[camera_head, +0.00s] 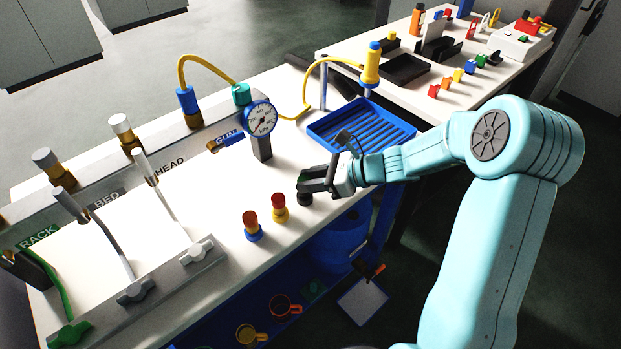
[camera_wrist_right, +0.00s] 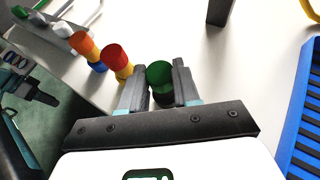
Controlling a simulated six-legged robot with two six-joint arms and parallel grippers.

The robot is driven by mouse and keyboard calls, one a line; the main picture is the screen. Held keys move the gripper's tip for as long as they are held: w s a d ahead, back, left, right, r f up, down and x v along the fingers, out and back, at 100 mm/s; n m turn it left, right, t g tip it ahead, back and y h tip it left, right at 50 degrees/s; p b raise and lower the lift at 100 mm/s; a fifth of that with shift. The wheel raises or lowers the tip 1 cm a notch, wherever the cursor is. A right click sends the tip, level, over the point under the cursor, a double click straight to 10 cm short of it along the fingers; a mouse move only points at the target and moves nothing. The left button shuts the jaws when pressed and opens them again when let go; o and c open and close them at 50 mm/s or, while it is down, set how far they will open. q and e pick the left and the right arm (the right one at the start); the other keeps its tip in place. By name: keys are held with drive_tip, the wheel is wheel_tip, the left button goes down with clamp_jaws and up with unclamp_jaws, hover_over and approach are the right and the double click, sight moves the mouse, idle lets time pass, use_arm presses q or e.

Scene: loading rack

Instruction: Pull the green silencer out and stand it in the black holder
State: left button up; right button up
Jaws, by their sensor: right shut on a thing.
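The green silencer (camera_wrist_right: 159,73) is between the fingers of my right gripper (camera_wrist_right: 158,88) in the wrist view, its round green top towards the camera. In the head view my right gripper (camera_head: 318,180) is at the front edge of the white bench and shut on the silencer. A black holder (camera_head: 305,198) shows just under the fingers. The silencer is in or just over it; the fingers hide whether it is seated. My left gripper is not in view.
A red piece (camera_head: 278,200) on a yellow base and an orange piece (camera_head: 250,218) on a blue base stand left of the gripper. A gauge (camera_head: 261,118) on a grey post is behind. A blue ribbed tray (camera_head: 360,128) lies to the right.

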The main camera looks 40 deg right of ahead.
drive_tip(key=o, duration=1)
drive_tip(key=shift+o, duration=0.2)
drive_tip(key=v, duration=1.6)
drive_tip(key=shift+d+b, duration=0.15)
drive_tip(key=shift+b, duration=0.15)
drive_tip(key=shift+s+d, duration=0.1)
drive_tip(key=shift+s, duration=0.15)
